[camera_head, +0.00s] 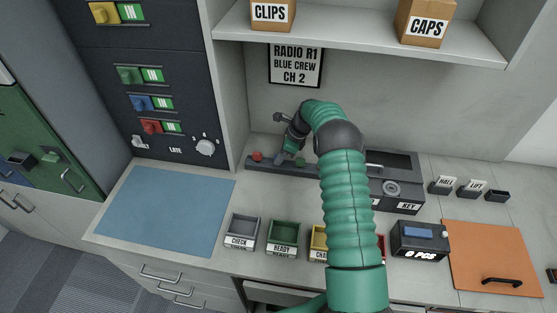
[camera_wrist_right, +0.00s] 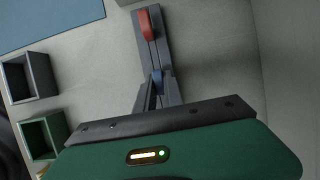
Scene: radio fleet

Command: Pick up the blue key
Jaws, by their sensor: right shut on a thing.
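My right gripper (camera_head: 287,156) reaches down to the dark key rack (camera_head: 264,165) at the back of the counter. In the right wrist view the gripper's fingers (camera_wrist_right: 158,92) are closed around the blue key (camera_wrist_right: 157,78), whose top shows between them. The key's lower part is hidden, and I cannot tell whether it is clear of the rack. A red key (camera_head: 257,156) stands in the rack to the left, and it also shows in the right wrist view (camera_wrist_right: 147,22). My left gripper is not in view.
A blue mat (camera_head: 165,212) lies left. The CHECK (camera_head: 242,232) and READY (camera_head: 283,238) trays stand in front. A shelf (camera_head: 355,38) hangs above.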

